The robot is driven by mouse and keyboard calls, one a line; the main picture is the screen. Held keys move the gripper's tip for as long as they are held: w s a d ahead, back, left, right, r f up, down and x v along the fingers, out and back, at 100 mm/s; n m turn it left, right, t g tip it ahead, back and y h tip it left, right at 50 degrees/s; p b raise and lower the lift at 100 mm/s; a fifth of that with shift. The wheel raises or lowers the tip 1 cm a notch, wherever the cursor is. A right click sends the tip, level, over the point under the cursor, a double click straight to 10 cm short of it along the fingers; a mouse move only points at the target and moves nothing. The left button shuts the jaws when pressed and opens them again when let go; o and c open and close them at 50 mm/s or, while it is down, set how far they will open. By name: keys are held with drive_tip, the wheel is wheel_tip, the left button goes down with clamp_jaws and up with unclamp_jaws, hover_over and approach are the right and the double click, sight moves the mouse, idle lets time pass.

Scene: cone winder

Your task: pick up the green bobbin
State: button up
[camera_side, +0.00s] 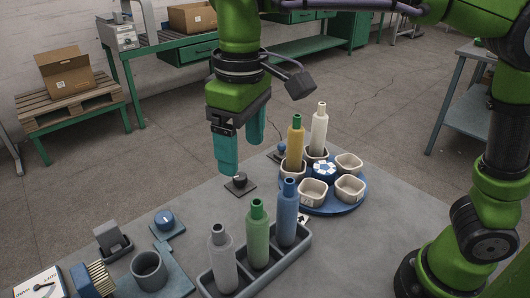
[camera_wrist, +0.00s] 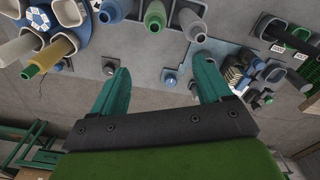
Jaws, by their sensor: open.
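The green bobbin (camera_side: 258,234) stands upright in the middle of a grey three-slot rack (camera_side: 310,236), between a grey bobbin (camera_side: 222,260) and a blue bobbin (camera_side: 287,212). In the wrist view the green bobbin (camera_wrist: 155,17) is at the top, ahead of the fingers and apart from them. My gripper (camera_side: 240,158) has teal fingers and hangs above the far side of the table, behind the rack in the side view. In the wrist view my gripper (camera_wrist: 158,78) is open with nothing between its fingers.
A blue round carousel (camera_side: 335,209) with white cups holds a yellow bobbin (camera_side: 295,142) and a cream bobbin (camera_side: 319,130). A black knob (camera_side: 239,180) is below the gripper. A grey cup (camera_side: 149,270), a blue knob (camera_side: 165,220) and a brush (camera_side: 98,279) are at left.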

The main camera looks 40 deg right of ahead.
drive_tip(key=r, duration=0.1)
approach(255, 215)
drive_tip(key=f, duration=0.1)
drive_tip(key=w+f, duration=0.1)
drive_tip(key=f, duration=0.3)
drive_tip(key=shift+w+d+f, duration=0.1)
drive_tip(key=shift+w+f, duration=0.15)
drive_tip(key=shift+w, duration=0.1)
drive_tip(key=shift+s+d+f, duration=0.1)
drive_tip(key=shift+d+f, duration=0.05)
drive_tip(key=shift+f, duration=1.3)
drive_tip(key=shift+s+d+f, duration=0.1)
drive_tip(key=shift+f, duration=1.35)
drive_tip(key=c, duration=1)
wheel_tip(255, 215, up, 16)
drive_tip(key=shift+r, duration=0.15)
